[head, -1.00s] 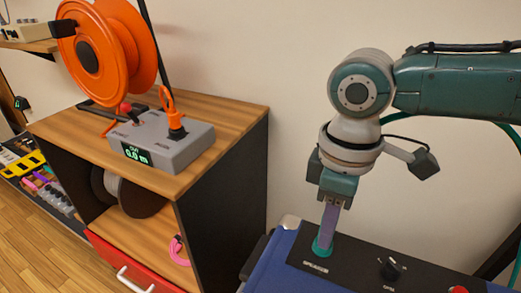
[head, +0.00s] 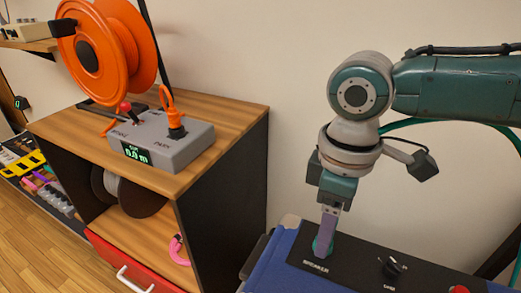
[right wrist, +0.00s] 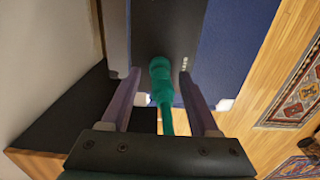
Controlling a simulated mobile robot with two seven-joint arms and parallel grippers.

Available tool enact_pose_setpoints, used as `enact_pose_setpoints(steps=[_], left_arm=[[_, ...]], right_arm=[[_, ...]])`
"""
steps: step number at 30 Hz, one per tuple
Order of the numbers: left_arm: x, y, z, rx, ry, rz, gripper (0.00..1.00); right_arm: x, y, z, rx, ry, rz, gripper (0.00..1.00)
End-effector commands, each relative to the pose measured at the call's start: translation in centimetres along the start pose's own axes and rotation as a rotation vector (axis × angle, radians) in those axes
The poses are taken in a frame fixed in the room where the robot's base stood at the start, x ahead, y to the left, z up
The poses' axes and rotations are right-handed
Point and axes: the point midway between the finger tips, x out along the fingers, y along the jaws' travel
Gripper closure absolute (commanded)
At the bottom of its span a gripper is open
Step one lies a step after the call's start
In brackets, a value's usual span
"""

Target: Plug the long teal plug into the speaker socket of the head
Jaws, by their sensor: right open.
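The teal plug (head: 317,246) stands on end at the black top panel (head: 352,263) of the blue amp head (head: 272,262), just behind the "SPEAKER" label. The socket is hidden under it; I cannot tell how deep the plug sits. My right gripper (head: 328,232) points down over it, its purple fingers partly covering it. In the right wrist view the teal plug (right wrist: 160,82) lies between the two spread fingers of the right gripper (right wrist: 160,92), with gaps on both sides. My left gripper is not in view.
A knob (head: 391,268) and a red button (head: 458,289) are on the same panel. A wooden-topped cabinet (head: 235,105) at left carries an orange cable reel (head: 118,50) and a grey meter box (head: 160,140). The wall is close behind.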

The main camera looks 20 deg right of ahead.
Motion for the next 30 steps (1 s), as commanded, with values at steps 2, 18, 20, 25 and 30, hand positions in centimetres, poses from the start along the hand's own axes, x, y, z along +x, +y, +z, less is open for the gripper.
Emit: enact_pose_setpoints(steps=[2, 18, 20, 25, 30], left_arm=[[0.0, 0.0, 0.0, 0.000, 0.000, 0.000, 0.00], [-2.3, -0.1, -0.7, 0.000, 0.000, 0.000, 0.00], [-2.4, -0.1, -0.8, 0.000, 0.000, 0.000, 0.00], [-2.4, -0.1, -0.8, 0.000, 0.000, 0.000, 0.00], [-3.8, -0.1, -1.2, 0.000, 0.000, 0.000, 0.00]], right_arm=[[-0.1, 0.0, 0.0, 0.000, 0.000, 0.000, 0.39], [-8.7, 0.1, -0.1, 0.000, 0.003, 0.002, 0.39], [-9.3, 0.0, 0.0, 0.000, 0.001, 0.001, 0.39], [-10.0, 0.0, 0.0, 0.000, 0.000, 0.000, 0.39], [-10.1, -2.6, -0.6, -0.042, 0.032, -0.018, 0.39]])
